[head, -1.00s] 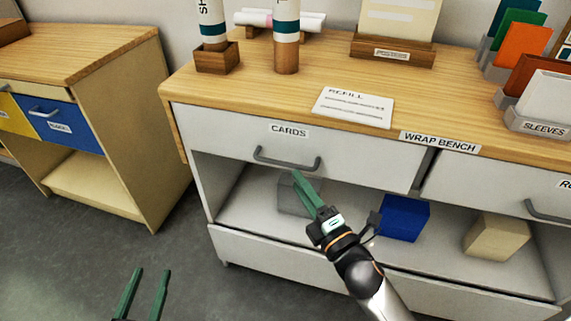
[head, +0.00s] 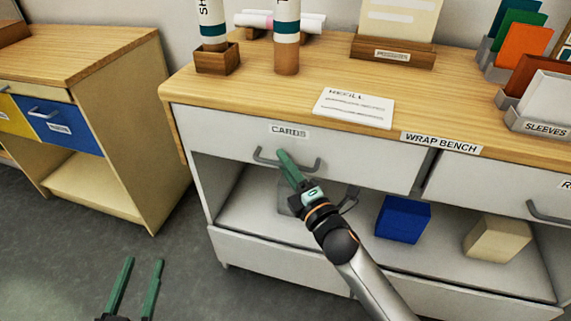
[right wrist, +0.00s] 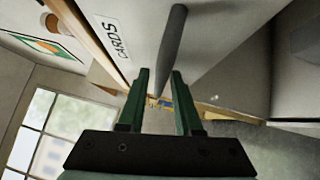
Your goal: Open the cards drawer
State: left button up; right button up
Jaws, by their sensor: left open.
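The cards drawer (head: 225,136) is the white front under the "CARDS" label (head: 289,131), and it is shut. Its grey bar handle (head: 310,168) crosses the front; it also shows in the right wrist view (right wrist: 172,45). My right gripper (head: 283,156) is at the middle of the handle and hides part of it. In the right wrist view its green fingers (right wrist: 160,75) are apart, with the bar running into the gap between them; I cannot tell whether they touch it. My left gripper (head: 143,262) is open and empty over the floor at the lower left.
The wrap bench top (head: 240,101) carries a refill card (head: 353,108), tubes and card holders. Below the drawer is an open shelf with a blue box (head: 403,220) and a beige box (head: 497,238). Another bench with a blue drawer (head: 66,125) stands at the left. Floor between is clear.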

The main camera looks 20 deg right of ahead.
grip_shut()
dwell(1.1)
